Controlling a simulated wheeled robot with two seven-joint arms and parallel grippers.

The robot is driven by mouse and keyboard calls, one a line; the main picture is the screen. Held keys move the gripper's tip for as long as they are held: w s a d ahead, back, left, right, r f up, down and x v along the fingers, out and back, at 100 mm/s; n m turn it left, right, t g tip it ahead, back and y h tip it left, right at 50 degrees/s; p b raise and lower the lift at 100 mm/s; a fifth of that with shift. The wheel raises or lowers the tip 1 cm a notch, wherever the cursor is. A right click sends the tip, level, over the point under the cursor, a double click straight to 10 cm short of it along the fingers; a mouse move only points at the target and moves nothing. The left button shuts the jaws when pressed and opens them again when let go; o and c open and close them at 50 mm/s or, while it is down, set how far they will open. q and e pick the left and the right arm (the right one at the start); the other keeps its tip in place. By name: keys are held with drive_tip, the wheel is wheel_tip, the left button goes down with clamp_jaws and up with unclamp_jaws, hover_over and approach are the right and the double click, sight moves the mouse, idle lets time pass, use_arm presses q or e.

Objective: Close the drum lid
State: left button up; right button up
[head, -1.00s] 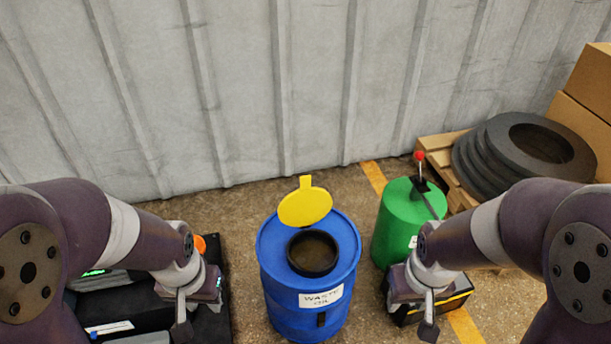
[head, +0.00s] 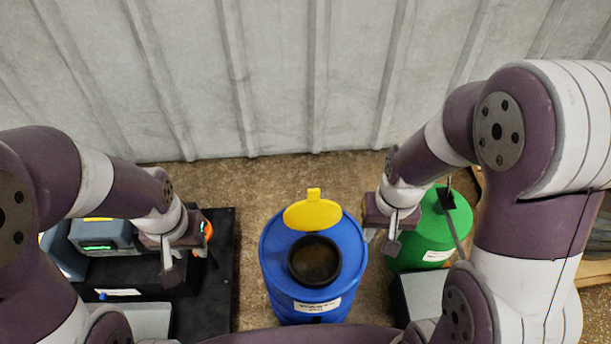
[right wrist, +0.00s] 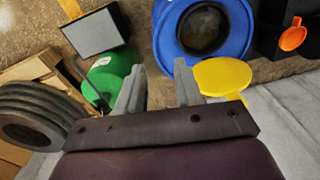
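The blue waste oil drum (head: 275,268) stands upright on the floor with a white label on its front. Its round dark opening (head: 314,261) is uncovered. The yellow lid (head: 312,213) stands raised at the far side of the opening, its tab pointing up. In the right wrist view the lid (right wrist: 222,76) lies just beyond my right fingers. My right gripper (head: 378,243) is beside the drum's right edge, open and empty; its two fingers show apart in the right wrist view (right wrist: 160,88). My left gripper (head: 185,262) is left of the drum, over dark equipment; its finger gap is unclear.
A green canister (head: 420,228) with a lever stands right of the drum, close to my right arm. A grey box (head: 425,295) is in front of it. Dark equipment (head: 222,290) stands at left. Stacked dark rings (right wrist: 35,115) lie on a pallet. A corrugated wall (head: 280,80) closes the back.

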drive_tip(key=w+a+r+m+y+p, duration=0.1)
drive_tip(key=w+a+m+p, duration=0.1)
drive_tip(key=w+m+p, duration=0.2)
drive_tip(key=w+a+r+m+y+p, duration=0.1)
drive_tip(key=w+a+r+m+p, duration=0.1)
drive_tip(key=m, duration=0.5)
drive_tip(key=w+a+r+m+y+p, duration=0.1)
drive_tip(key=w+a+m+y+p, duration=0.1)
drive_tip(key=w+m+p, duration=0.3)
drive_tip(key=shift+w+a+r+p, duration=0.1)
drive_tip(key=shift+w+a+p, duration=0.25)
drive_tip(key=shift+w+p, duration=0.25)
drive_tip(key=shift+w+a+r+p, duration=0.1)
drive_tip(key=shift+w+a+p, duration=0.25)
drive_tip(key=shift+w+p, duration=0.25)
drive_tip(key=b, duration=0.3)
hover_over(313, 211)
wheel_tip(313, 211, down, 11)
drive_tip(key=shift+w+a+f+m, duration=0.15)
drive_tip(key=shift+a+f+m, duration=0.05)
drive_tip(key=shift+a+m, duration=0.15)
clamp_jaws()
